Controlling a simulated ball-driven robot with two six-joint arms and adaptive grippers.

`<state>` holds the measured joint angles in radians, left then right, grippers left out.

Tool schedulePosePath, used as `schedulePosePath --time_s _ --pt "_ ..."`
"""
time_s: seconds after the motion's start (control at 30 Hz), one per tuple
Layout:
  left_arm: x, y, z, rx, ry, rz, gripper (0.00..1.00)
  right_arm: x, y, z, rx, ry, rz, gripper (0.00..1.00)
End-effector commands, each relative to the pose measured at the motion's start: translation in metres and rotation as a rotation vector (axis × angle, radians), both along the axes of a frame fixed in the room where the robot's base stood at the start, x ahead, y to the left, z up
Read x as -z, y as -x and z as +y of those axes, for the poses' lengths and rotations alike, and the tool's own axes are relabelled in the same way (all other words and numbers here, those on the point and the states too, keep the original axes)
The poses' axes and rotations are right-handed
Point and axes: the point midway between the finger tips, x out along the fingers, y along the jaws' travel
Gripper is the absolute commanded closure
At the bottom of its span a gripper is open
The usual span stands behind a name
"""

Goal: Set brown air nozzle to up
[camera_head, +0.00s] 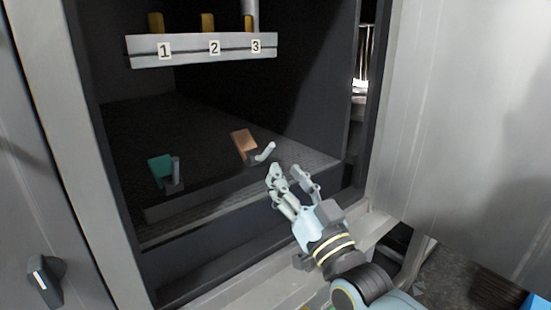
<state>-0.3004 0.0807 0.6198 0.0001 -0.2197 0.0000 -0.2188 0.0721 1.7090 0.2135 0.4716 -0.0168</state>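The brown air nozzle (244,145) stands on the dark floor inside the open cabinet, near the middle of the view. Its light grey handle (265,152) points right and slightly up. My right gripper (289,171) reaches in from the lower right, with its fingers apart and nothing between them. Its fingertips are just below and right of the grey handle, and I see a small gap between them. A teal air nozzle (160,169) with a short grey upright handle (176,170) is further left. My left gripper is not in view.
A pale shelf bar (190,58) numbered 1, 2 and 3 carries yellow pieces at the top. The cabinet's left door (35,150) and a large grey panel (460,130) at right flank the opening. The cabinet floor between the nozzles is clear.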

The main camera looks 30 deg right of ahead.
Motion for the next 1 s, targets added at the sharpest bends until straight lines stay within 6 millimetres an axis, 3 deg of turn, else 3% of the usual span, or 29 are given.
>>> schedulePosePath --time_s 0.1,0.3,0.87,1.0 --pt "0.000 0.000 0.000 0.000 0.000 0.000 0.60 0.008 0.021 0.001 0.001 0.000 0.002 0.66" --pt "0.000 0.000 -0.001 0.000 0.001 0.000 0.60 0.014 0.036 0.002 0.000 0.000 -0.001 0.66" --pt "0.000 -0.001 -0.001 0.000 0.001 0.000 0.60 0.014 0.037 0.002 0.000 0.000 0.001 0.66" --pt "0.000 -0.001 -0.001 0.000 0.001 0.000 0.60 0.021 0.035 0.006 -0.016 0.009 0.073 0.66"
